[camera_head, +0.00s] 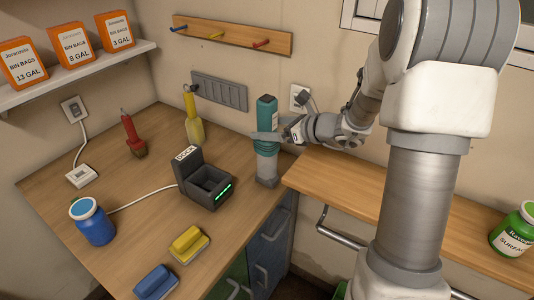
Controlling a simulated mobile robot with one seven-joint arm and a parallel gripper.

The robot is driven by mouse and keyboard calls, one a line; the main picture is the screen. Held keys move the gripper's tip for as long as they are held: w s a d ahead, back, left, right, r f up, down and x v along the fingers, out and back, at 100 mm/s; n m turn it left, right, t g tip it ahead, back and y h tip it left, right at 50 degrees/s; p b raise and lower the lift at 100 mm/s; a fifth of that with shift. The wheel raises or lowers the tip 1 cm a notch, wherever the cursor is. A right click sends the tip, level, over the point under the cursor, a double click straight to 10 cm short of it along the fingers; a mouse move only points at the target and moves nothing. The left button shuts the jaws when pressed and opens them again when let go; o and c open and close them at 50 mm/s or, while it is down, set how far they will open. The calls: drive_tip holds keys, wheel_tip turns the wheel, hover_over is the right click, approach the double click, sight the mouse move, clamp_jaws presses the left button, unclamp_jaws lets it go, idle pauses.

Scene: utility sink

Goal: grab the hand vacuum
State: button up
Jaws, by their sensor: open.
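The hand vacuum (266,108) appears to be the teal and grey upright object at the back right of the wooden counter, near the wall. Its teal top and grey lower body show; its middle is partly covered by my gripper. My gripper (266,137) reaches in from the right at the vacuum's mid-height. Its jaws are open, with grey finger parts seen across and beside the vacuum's body. I cannot tell whether they touch it. A dark dock (204,184) with a green light stands empty to the left of the vacuum.
A yellow bottle (194,128), a red-handled tool (132,132), a blue jar (93,224), a yellow brush (187,244) and a blue brush (155,282) stand or lie on the counter (140,215).

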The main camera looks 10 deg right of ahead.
drive_tip(key=shift+w+a+f, duration=0.2)
drive_tip(key=shift+w+a, duration=0.15)
clamp_jaws()
idle(0.3)
drive_tip(key=shift+r, duration=0.1)
